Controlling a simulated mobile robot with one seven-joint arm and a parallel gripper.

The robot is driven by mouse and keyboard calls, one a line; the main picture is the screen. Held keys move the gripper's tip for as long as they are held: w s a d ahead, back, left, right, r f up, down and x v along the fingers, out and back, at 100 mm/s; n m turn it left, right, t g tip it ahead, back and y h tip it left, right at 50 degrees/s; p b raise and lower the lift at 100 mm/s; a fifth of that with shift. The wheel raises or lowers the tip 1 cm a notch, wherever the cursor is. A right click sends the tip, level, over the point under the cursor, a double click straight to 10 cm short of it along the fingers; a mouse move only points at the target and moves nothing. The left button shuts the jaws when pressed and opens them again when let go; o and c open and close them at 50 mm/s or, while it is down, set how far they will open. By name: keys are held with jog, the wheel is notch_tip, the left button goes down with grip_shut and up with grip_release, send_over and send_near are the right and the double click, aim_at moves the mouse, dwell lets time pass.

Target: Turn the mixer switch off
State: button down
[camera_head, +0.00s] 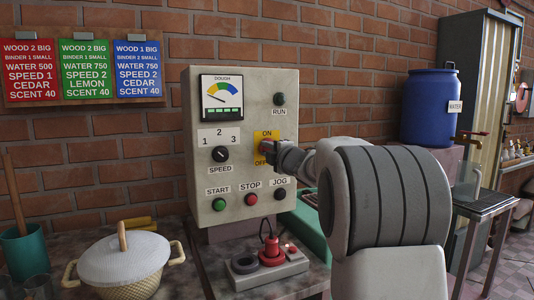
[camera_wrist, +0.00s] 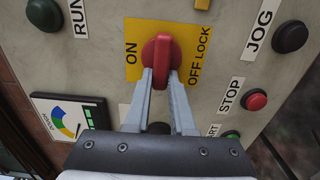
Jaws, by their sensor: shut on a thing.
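The mixer switch is a red rotary knob (camera_wrist: 161,56) on a yellow plate (camera_wrist: 197,45) marked ON and OFF LOCK. It sits on the front of the beige control box (camera_head: 237,107); in the head view the knob (camera_head: 266,146) is partly hidden by my gripper (camera_head: 281,153). In the wrist view my gripper (camera_wrist: 165,76) is shut on the red knob, with a grey finger on each side of its handle. The wrist view is rotated, with ON to the left of the knob and OFF LOCK to its right. The exact angle of the knob is hard to tell.
The box also carries a speed knob (camera_head: 220,154), a green START button (camera_head: 219,204), a red STOP button (camera_head: 251,198) and a black JOG button (camera_head: 280,194). A blue barrel (camera_head: 430,108) is at right.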

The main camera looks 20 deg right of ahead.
dwell(0.4)
jog(key=c, duration=0.8)
grip_release()
jog(key=shift+o, duration=0.2)
jog(key=s+p, duration=0.2)
jog(key=s, duration=1.5)
jog(key=shift+s+d, duration=0.25)
jog(key=shift+d, duration=0.05)
jog(key=shift+f, duration=0.1)
